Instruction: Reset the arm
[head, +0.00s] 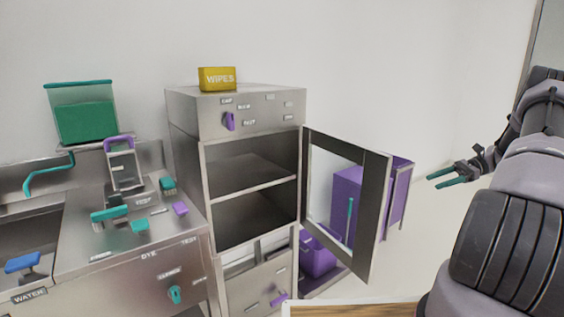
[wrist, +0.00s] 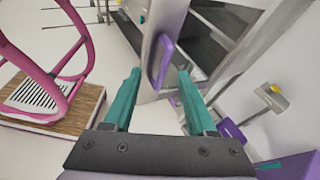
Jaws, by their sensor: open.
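My gripper (head: 452,180) has two teal fingers. In the head view it is at the right, apart from the open cabinet door and to its right. In the wrist view my gripper (wrist: 158,80) is open, with no object held between its fingers. A purple handle (wrist: 164,62) on a metal edge shows beyond the fingertips there; I cannot tell the exact gap. My arm reaches in from the right edge of the head view.
A metal cabinet (head: 236,112) has empty shelves and its framed door (head: 375,200) swung open. A yellow wipes box (head: 217,78) sits on top. A purple bin (head: 318,252) is behind the door. A pink-framed stand (wrist: 50,75) is left in the wrist view.

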